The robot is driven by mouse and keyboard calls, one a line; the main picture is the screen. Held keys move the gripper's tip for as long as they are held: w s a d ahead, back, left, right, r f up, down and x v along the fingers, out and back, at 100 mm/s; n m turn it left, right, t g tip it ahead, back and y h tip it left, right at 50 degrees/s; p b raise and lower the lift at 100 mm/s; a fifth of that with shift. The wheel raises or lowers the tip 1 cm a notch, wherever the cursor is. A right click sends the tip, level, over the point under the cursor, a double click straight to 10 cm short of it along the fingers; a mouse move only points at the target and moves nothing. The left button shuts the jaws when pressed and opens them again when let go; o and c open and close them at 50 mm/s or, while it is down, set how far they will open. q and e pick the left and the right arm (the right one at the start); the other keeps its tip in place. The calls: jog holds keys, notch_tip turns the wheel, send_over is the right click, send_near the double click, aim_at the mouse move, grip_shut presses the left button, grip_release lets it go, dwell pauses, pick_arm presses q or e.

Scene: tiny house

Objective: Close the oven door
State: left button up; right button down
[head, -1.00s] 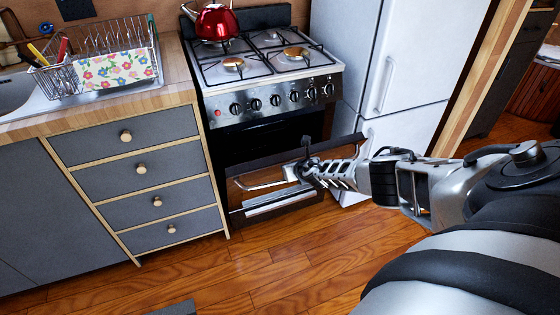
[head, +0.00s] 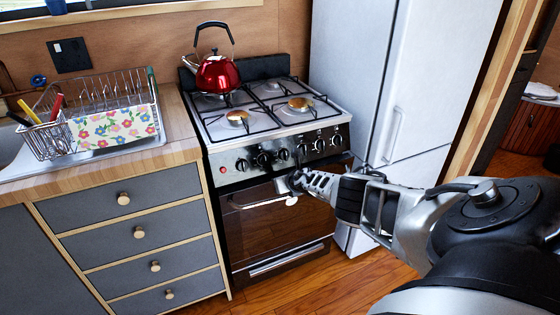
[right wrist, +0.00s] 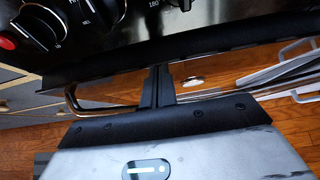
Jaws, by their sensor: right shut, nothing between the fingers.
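The oven door (head: 278,228) has a dark glass panel and a metal bar handle (head: 258,205). In the head view it stands nearly upright under the knobs and looks almost closed; I cannot tell whether a small gap is left at its top. My right gripper (head: 297,181) is shut and empty at the door's upper right, by the right end of the handle. In the right wrist view its fingers (right wrist: 158,88) reach to the door's dark top edge (right wrist: 215,53). The gripper hides part of the handle. My left gripper is not in view.
The stove's knobs (head: 264,158) sit just above the door. A red kettle (head: 217,74) stands on the burners. Drawers (head: 140,232) are on the left and a white fridge (head: 352,80) on the right. Wooden floor (head: 345,278) is clear in front.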

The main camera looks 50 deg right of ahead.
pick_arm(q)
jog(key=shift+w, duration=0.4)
pick_arm(e)
jog(key=shift+w+d, duration=0.15)
jog(key=shift+w, duration=0.3)
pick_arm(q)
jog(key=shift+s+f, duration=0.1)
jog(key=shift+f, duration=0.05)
pick_arm(e)
jog(key=shift+s+r, duration=0.1)
jog(key=shift+s, duration=0.05)
